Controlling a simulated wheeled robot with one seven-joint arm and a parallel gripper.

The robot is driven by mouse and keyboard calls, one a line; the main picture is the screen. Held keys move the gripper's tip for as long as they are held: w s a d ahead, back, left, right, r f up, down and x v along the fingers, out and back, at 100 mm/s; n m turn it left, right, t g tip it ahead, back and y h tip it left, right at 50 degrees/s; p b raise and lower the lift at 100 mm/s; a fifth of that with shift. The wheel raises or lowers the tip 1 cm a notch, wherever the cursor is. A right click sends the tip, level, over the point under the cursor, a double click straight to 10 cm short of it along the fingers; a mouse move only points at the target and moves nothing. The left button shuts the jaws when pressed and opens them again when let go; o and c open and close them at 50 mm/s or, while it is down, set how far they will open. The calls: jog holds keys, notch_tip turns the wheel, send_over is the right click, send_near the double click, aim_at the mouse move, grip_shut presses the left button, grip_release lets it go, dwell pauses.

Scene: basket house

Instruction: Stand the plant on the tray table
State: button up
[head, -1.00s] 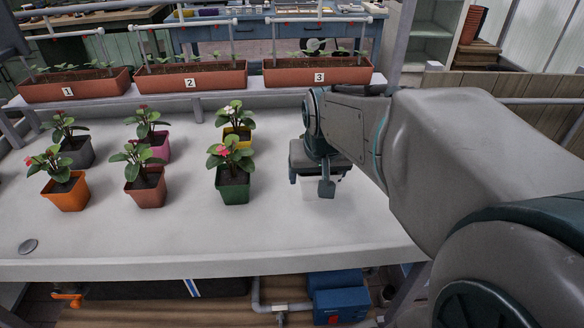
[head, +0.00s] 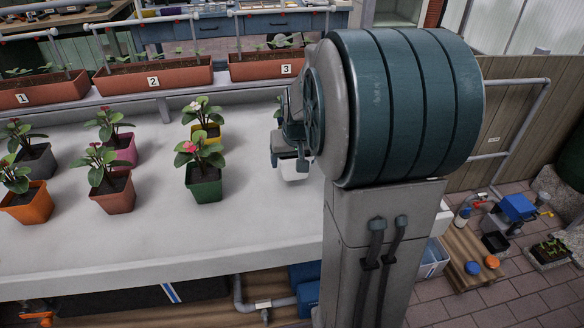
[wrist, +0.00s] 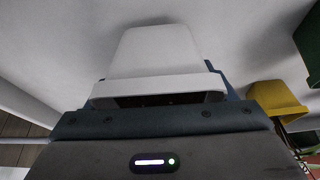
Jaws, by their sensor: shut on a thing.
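My gripper (head: 290,152) is over the right part of the white bench (head: 150,245) and is shut on a white pot (head: 294,169). The wrist view shows the pot (wrist: 160,52) close up, held at its rim, with the white bench surface beyond its base. I cannot tell whether the pot touches the bench. I cannot make out a tray table in either view.
Left of my gripper are a green pot (head: 205,190), a yellow pot (head: 208,130) and several other potted plants. Long planters (head: 265,66) stand along the back. At the right are a wooden pallet (head: 455,250) with small items and brick floor (head: 510,300).

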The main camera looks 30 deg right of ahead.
aim_at(293, 169)
jog(key=shift+f, duration=1.6)
jog(key=shift+f+b, duration=0.1)
jog(key=shift+b, duration=0.25)
jog(key=shift+f, duration=0.15)
jog(key=o, duration=1.2)
jog(key=shift+c, duration=0.2)
